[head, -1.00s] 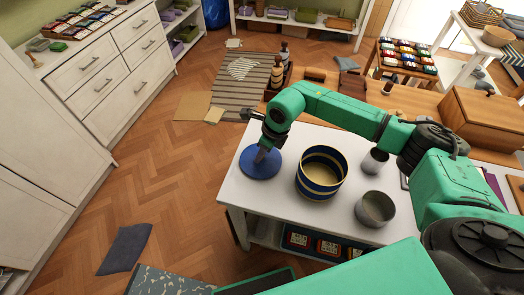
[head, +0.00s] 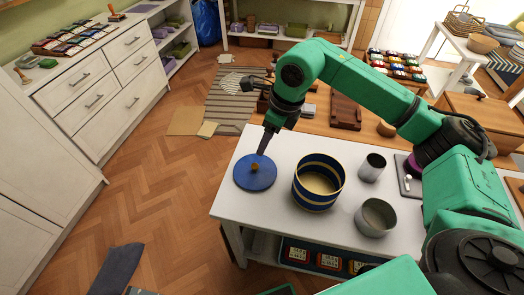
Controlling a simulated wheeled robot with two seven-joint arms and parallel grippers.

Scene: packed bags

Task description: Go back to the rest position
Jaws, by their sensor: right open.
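My right gripper (head: 263,146) is open and empty, just above a round blue lid (head: 250,180) with a small wooden knob. The lid lies flat on the white table (head: 236,206). A blue canister with yellow bands (head: 318,186) stands open to the right of the lid, apart from it. The right arm reaches in from the right over the table. My left gripper is out of view.
Two grey metal cups (head: 372,167) (head: 376,217) stand right of the canister. A wooden bench (head: 395,127) lies behind the white table. White drawers (head: 95,98) line the left wall. The wooden floor between is mostly clear.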

